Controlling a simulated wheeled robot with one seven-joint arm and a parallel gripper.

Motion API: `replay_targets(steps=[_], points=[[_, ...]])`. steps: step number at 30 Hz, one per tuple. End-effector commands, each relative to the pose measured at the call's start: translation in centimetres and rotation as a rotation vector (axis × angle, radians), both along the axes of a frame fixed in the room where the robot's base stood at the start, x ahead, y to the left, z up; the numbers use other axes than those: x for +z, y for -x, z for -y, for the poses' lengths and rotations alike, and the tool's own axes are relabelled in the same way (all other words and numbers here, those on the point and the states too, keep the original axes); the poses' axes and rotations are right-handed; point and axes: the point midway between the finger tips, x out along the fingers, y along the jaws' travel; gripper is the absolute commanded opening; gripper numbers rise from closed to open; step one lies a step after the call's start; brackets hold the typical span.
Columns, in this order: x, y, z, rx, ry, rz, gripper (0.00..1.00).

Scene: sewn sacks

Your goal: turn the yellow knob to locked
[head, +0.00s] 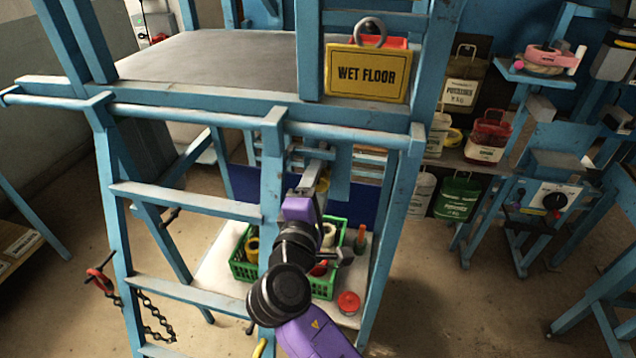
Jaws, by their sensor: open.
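My gripper (316,172) reaches in under the upper deck of the blue frame, at the end of my purple and black arm. It is open; its fingers are small and partly hidden at this angle. A yellow rounded part (323,186), which may be the yellow knob, shows just beside and behind the gripper. Most of it is covered by my wrist, so its pointer and setting cannot be read. I cannot tell whether the fingers touch it or stand around it.
Blue frame posts and rails (272,165) stand close around my arm. Below is a green crate (243,270) with yellow and other items, and a red round thing (348,303) on a white board. A WET FLOOR sign (367,75) hangs above.

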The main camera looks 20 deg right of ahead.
Motion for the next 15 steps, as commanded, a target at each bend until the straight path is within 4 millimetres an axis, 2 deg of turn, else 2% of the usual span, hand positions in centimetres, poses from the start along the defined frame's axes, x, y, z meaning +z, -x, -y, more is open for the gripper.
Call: replay_targets(steps=[5, 15], points=[[-0.1, 0.6, -0.4, 0.000, -0.001, 0.001, 0.59], [-0.3, 4.8, -3.6, 0.002, 0.000, 0.001, 0.59]])
